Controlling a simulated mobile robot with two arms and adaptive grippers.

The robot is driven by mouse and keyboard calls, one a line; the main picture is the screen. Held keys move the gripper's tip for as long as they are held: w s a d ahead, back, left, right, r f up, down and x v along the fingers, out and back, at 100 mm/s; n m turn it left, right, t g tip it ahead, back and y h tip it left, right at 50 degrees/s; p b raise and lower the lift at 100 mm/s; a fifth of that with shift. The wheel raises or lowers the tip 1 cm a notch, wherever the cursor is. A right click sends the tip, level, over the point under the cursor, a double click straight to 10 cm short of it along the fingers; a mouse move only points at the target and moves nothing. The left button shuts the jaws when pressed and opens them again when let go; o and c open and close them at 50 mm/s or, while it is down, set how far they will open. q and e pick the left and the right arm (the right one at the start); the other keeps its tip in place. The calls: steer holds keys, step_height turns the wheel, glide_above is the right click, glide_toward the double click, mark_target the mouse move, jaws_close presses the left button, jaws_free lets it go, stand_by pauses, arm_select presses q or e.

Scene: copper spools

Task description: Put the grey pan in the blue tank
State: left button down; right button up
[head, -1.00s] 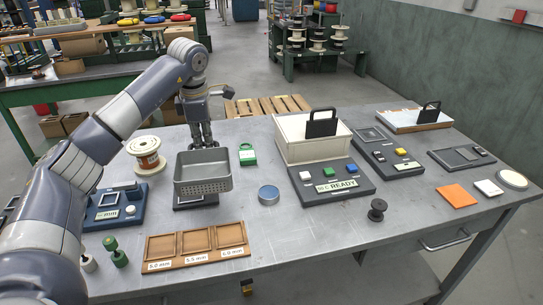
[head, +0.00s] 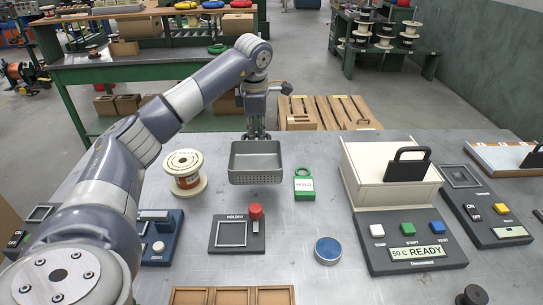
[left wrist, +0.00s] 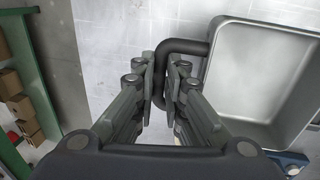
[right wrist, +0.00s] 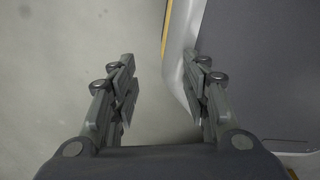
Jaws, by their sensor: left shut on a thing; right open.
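The grey pan (head: 256,176) hangs level in the head view, between a wire spool and a green tag. Its dark handle (left wrist: 184,46) shows in the left wrist view, beside the empty pan interior (left wrist: 258,70). My left gripper (head: 257,134) is shut on this handle, at the pan's far side. My right gripper (right wrist: 160,85) is open and empty, and is out of the head view. I see no clear blue tank; a round tin with a blue lid (head: 328,249) stands on the table.
The spool (head: 185,172) stands left of the pan and the green tag (head: 304,184) right of it. A square-framed fixture with a red knob (head: 256,212) sits nearer. A cream box (head: 385,180) with a "50 C READY" panel (head: 417,254) stands at right.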

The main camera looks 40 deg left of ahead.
mark_target(257, 151)
arm_select(q)
step_height(257, 151, down, 3)
steer(key=shift+a+r, duration=0.1)
steer(key=shift+a, duration=0.05)
step_height(257, 151, down, 4)
steer(key=shift+r, duration=0.2)
steer(key=shift+f, duration=0.25)
steer(key=c, duration=1.9)
jaws_free()
steer(key=shift+o, duration=1.2)
arm_select(e)
steer(key=shift+w+a+r, duration=0.15)
steer(key=shift+w+a, duration=0.3)
steer(key=shift+a, duration=0.05)
